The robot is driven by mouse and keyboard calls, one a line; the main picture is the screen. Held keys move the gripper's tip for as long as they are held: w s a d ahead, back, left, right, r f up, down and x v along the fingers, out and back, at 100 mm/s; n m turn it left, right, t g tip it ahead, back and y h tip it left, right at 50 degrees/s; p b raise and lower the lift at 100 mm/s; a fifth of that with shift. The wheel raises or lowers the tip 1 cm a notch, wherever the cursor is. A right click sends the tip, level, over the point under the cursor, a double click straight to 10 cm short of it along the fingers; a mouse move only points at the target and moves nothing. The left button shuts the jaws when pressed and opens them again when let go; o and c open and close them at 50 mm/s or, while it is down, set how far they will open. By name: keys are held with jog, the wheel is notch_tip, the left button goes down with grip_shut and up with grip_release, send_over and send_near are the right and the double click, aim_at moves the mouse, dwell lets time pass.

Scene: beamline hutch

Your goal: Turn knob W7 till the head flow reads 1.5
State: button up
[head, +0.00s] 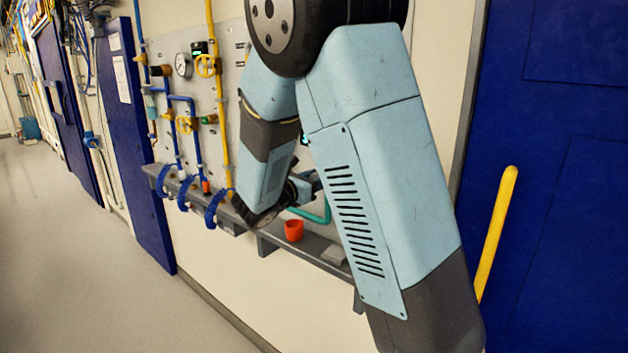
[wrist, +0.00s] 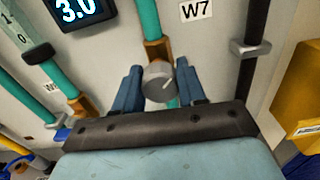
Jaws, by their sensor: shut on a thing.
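Knob W7 (wrist: 157,76) is a grey round knob with a pale pointer line, on a brass fitting of a teal pipe in the wrist view. The W7 label (wrist: 196,10) is on the panel just above and right of it. My gripper (wrist: 159,70) has its two blue fingers on either side of the knob, shut on it. A dark display (wrist: 78,8) at the top left reads 3.0; its caption is not in view. In the head view my gripper (head: 308,182) is mostly hidden behind my arm, and the knob cannot be made out.
In the head view an orange cup (head: 294,230) stands on a grey shelf (head: 318,246) below. A blue door (head: 560,150) with a yellow handle is right.

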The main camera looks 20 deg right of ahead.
jog(key=shift+s+d+m, duration=0.1)
jog(key=shift+d+m, duration=0.05)
jog(key=shift+m, duration=1.35)
jog(key=o, duration=1)
jog(key=shift+s+a, duration=0.1)
jog(key=shift+a, duration=0.25)
jog(key=v, duration=1.3)
jog(key=shift+s, duration=0.1)
